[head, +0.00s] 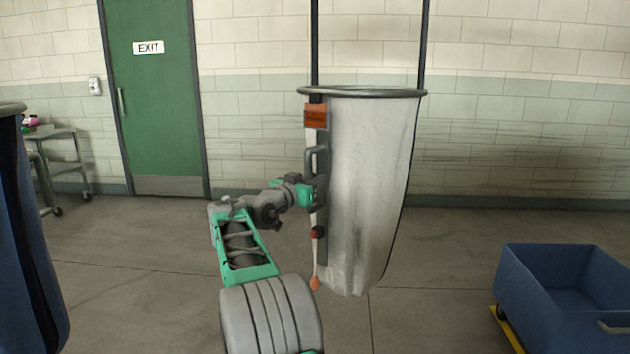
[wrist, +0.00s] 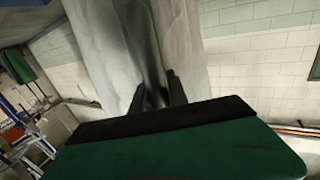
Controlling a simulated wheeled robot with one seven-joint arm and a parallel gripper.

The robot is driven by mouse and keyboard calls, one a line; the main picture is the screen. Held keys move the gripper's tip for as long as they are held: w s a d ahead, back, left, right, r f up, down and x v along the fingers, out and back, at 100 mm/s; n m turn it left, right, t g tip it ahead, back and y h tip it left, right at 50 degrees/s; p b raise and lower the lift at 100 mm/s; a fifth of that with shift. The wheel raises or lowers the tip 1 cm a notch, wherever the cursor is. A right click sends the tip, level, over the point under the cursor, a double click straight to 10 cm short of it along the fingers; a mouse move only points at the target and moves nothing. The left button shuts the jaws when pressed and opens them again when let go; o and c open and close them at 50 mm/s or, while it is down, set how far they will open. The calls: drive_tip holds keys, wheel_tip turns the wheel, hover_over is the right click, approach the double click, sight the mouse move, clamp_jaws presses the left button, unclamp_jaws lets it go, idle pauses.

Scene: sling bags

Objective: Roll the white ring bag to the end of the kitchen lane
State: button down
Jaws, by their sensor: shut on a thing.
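The white bag (head: 365,190) hangs open-topped from a grey metal ring (head: 362,92), held by two dark straps that run up out of view. Its left edge has a dark strip with an orange tag (head: 316,116), a grey handle (head: 311,158) and a cord ending in an orange toggle (head: 314,283). My gripper (head: 314,190) is at this left edge, below the tag. In the wrist view my gripper (wrist: 157,97) is shut on a grey handle bar (wrist: 146,55) in front of the white cloth (wrist: 92,40).
A blue tub (head: 545,290) on a yellow base stands at the lower right. A dark blue bag (head: 30,240) hangs at the left edge. A green exit door (head: 155,110) and a cart (head: 65,150) are behind. Floor between is clear.

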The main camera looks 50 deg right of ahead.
drive_tip(key=shift+w+a+r, duration=0.25)
drive_tip(key=shift+w+a, duration=0.1)
drive_tip(key=shift+w, duration=0.2)
drive_tip(key=c, duration=1.7)
unclamp_jaws()
drive_tip(key=shift+t, duration=0.3)
drive_tip(key=shift+o, duration=0.7)
drive_tip(key=shift+w+a+f, duration=0.1)
drive_tip(key=shift+w+a, duration=0.05)
drive_tip(key=shift+w, duration=0.25)
drive_tip(key=shift+o, duration=1.3)
drive_tip(key=shift+s, duration=0.1)
drive_tip(key=shift+f, duration=0.1)
drive_tip(key=shift+s+d+f, duration=0.1)
drive_tip(key=shift+s+d, duration=0.15)
drive_tip(key=v, duration=0.7)
drive_tip(key=shift+a, duration=0.4)
